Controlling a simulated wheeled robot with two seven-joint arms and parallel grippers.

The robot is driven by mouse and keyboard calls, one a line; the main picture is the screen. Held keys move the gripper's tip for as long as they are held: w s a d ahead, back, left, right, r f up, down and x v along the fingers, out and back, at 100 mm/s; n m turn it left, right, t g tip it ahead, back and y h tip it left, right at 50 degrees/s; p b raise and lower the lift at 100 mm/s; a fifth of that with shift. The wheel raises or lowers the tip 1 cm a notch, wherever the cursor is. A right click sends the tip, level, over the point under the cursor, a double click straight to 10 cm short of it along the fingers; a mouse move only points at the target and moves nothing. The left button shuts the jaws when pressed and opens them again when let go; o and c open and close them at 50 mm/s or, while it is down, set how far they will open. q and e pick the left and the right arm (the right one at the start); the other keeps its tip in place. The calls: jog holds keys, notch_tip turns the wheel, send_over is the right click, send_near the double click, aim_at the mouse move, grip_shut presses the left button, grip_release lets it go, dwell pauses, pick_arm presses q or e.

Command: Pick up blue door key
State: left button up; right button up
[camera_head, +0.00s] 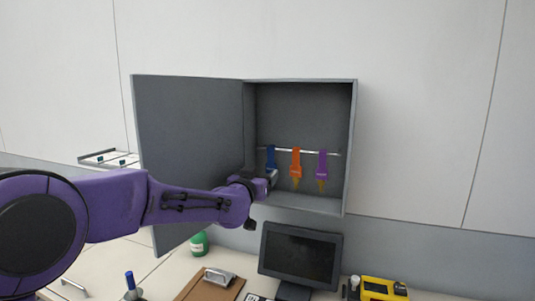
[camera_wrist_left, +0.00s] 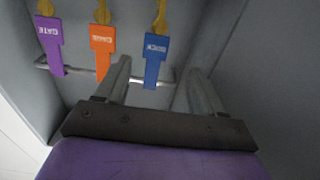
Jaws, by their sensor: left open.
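The blue door key (camera_head: 270,154) hangs at the left end of a rail inside an open grey wall cabinet (camera_head: 350,150). My left gripper (camera_head: 270,179) is at the cabinet opening, just below the blue key and partly covering its lower part. In the left wrist view the picture is inverted, and the blue key (camera_wrist_left: 155,58) with white lettering shows between the two open fingers, beyond their tips. I see no contact between the fingers and the key. My right gripper is not in view.
An orange key (camera_head: 296,162) and a purple key (camera_head: 321,164) hang to the right on the same rail (camera_head: 334,154). The cabinet door (camera_head: 185,130) stands open at left. Below are a monitor (camera_head: 300,253), a clipboard (camera_head: 205,287) and a yellow device (camera_head: 381,288).

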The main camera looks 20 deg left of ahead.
aim_at(272, 169)
pick_arm(q)
jog(key=w+p, duration=0.1)
jog(key=w, duration=0.2)
jog(key=w+d+p, duration=0.1)
jog(key=w+p, duration=0.1)
jog(key=w, duration=0.1)
jog(key=shift+d+f, duration=0.2)
jog(key=shift+w+a+f, duration=0.1)
jog(key=shift+w+a, duration=0.05)
jog(key=shift+w, duration=0.05)
jog(key=shift+s+a, duration=0.25)
jog(key=shift+s, duration=0.15)
jog(key=shift+c, duration=0.9)
jog(key=shift+d, duration=0.25)
jog(key=c, duration=0.9)
jog(key=shift+c, duration=0.2)
jog(key=shift+a, duration=0.15)
